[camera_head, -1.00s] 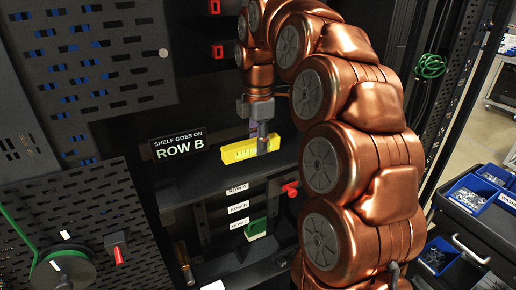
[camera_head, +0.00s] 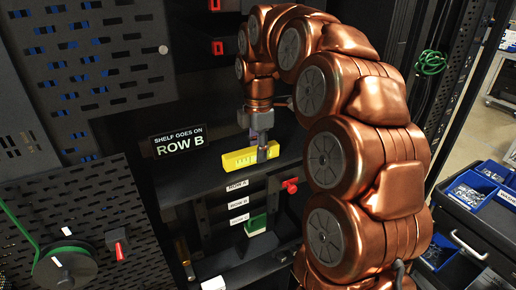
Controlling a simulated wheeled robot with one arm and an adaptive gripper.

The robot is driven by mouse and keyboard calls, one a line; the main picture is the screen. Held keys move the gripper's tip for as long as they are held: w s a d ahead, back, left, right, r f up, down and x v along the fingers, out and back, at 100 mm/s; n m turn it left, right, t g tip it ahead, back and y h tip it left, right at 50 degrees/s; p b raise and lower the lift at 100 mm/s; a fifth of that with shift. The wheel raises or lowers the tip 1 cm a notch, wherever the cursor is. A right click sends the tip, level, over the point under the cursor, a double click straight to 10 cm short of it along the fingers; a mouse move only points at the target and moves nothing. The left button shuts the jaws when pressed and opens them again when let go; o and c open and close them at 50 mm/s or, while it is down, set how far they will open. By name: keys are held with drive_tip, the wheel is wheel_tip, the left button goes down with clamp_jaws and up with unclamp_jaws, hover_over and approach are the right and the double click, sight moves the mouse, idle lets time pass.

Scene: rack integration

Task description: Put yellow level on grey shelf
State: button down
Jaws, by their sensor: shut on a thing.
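The yellow level (camera_head: 239,160) is a bright yellow bar, tilted slightly up to the right, at the dark grey shelf (camera_head: 195,185) in the rack. My gripper (camera_head: 263,152) points down and is shut on the level near its right end. The level shows just above the shelf surface; I cannot tell whether it touches it. My copper-coloured arm hides the right part of the shelf and what lies behind it.
Row labels (camera_head: 238,204), a red knob (camera_head: 290,186) and a green-and-white block (camera_head: 255,225) are below the shelf. A perforated panel (camera_head: 100,215) with a green spool (camera_head: 64,268) is at left.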

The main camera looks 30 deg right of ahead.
drive_tip(key=shift+f, duration=0.1)
drive_tip(key=c, duration=0.9)
unclamp_jaws()
drive_tip(key=shift+w+r, duration=0.1)
drive_tip(key=shift+r, duration=0.7)
drive_tip(key=shift+r+b, duration=0.65)
drive_tip(key=shift+r, duration=2.65)
wheel_tip(320, 180, up, 5)
drive_tip(key=p, duration=0.4)
drive_tip(key=shift+p, duration=0.4)
